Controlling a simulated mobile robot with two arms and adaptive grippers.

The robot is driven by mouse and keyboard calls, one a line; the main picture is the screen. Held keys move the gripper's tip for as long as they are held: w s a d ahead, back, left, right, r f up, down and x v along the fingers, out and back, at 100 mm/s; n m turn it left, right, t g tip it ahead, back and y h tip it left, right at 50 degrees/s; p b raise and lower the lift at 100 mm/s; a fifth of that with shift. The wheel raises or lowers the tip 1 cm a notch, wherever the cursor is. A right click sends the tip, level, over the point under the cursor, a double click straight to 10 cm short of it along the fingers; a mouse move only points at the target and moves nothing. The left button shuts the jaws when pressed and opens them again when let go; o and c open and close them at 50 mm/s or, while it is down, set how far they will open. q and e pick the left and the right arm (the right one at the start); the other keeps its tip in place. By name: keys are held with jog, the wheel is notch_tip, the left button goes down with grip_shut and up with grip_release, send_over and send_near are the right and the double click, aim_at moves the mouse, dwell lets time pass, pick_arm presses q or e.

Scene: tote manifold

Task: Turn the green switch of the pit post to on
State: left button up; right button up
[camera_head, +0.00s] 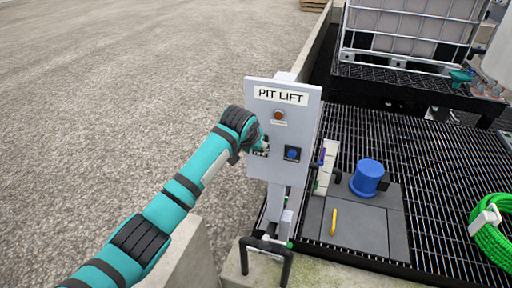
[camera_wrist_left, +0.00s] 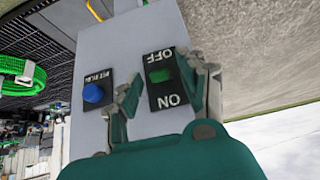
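The pit post (camera_head: 285,165) is a grey panel labelled "PIT LIFT". In the left wrist view its face (camera_wrist_left: 140,35) appears upside down. The green switch (camera_wrist_left: 160,75) sits on a black plate marked OFF and ON. In the head view the switch is mostly hidden by my left gripper (camera_head: 262,146), which is at the panel's left side. In the left wrist view my left gripper (camera_wrist_left: 157,82) is open in front of the plate, with the switch appearing between its fingertips. I cannot tell whether a finger touches it. My right gripper is not in view.
A blue button (camera_head: 292,153) is right of the switch, and an orange lamp (camera_head: 279,115) is above. A blue cylinder (camera_head: 368,176), a green hose (camera_head: 492,240) and black grating (camera_head: 445,160) lie to the right. Open gravel (camera_head: 120,90) is at left.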

pick_arm(q)
jog(key=v, duration=1.2)
